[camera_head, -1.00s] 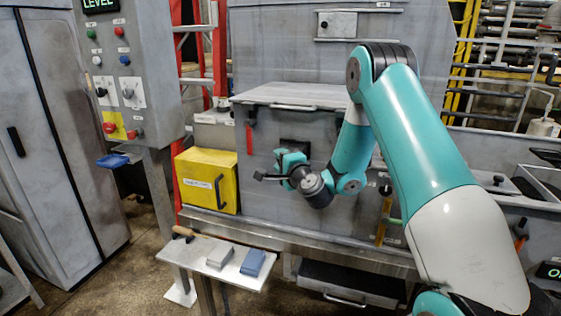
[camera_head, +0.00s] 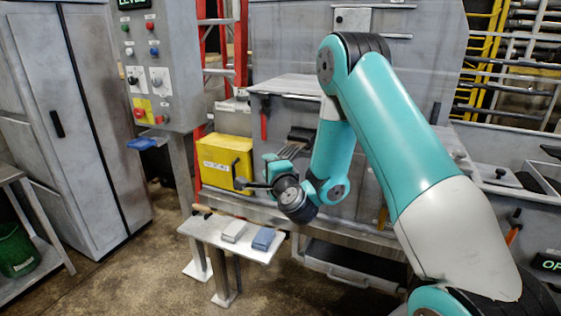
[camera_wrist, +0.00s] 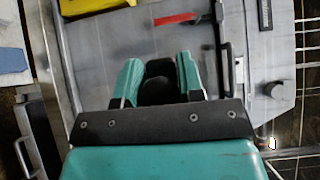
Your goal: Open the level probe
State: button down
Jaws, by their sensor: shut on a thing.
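The level probe appears to be the dark part (camera_head: 301,134) at the machine's front, beyond my fingertips in the head view. My gripper (camera_head: 287,153) reaches in to it from the front. In the wrist view my two teal fingers (camera_wrist: 158,82) are closed around a dark rounded piece (camera_wrist: 158,70), which seems to be part of the probe. My fingers and wrist hide much of it, and I cannot tell how far open it is.
A yellow box (camera_head: 212,152) with a black handle stands left of my gripper. A control panel (camera_head: 165,75) on a post stands at left. A red handle (camera_head: 264,125) hangs above.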

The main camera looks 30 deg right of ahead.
jog(key=shift+s+a, duration=0.35)
jog(key=shift+a, duration=0.2)
jog(key=shift+s+a, duration=0.3)
jog(key=shift+a, duration=0.25)
jog(key=c, duration=0.8)
grip_release()
jog(key=shift+o, duration=0.2)
